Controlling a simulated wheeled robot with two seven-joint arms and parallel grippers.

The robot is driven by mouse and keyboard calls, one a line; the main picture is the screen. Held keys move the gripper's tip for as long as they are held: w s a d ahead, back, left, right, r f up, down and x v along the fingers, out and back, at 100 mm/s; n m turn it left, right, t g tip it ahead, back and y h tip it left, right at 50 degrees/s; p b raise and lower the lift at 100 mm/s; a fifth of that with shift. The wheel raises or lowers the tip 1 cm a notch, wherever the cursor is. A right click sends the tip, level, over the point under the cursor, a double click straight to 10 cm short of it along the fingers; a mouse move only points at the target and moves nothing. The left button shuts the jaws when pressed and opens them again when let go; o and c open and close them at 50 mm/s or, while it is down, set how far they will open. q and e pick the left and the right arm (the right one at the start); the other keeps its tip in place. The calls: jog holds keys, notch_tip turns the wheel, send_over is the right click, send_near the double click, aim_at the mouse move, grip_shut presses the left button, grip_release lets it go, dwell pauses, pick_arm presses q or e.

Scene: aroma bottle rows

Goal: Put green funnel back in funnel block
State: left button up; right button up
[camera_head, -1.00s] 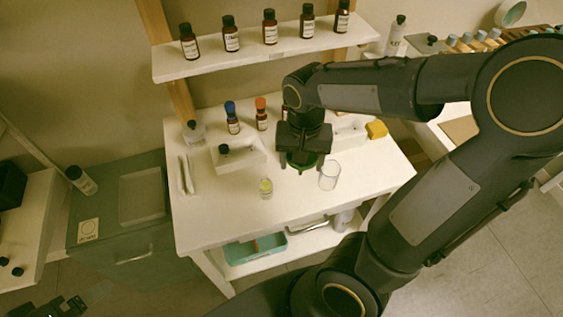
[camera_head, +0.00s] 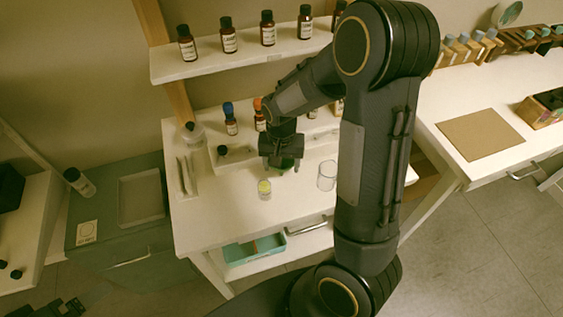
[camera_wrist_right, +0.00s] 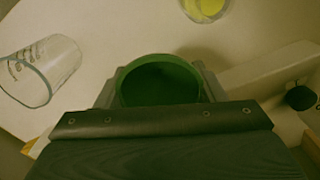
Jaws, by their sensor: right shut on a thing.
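My right gripper (camera_head: 281,167) is shut on the green funnel (camera_head: 287,162) and holds it over the white table, between a white block on the left and a clear glass beaker on the right. In the right wrist view the funnel (camera_wrist_right: 160,82) shows its round green rim between the fingers; its lower part is hidden. I cannot tell for sure which white block is the funnel block. One white block (camera_head: 234,158) has a black-capped bottle at its left end. My left gripper (camera_head: 62,307) is barely visible at the bottom left corner, and its jaws are unclear.
The clear beaker (camera_head: 327,175) and a small glass with yellow-green liquid (camera_head: 264,190) stand near the funnel. Blue- and orange-capped bottles (camera_head: 231,124) stand behind. A shelf (camera_head: 205,66) with brown bottles hangs above. The table's front left is clear.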

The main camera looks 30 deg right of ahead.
jog(key=shift+f, duration=0.1)
jog(key=o, duration=1)
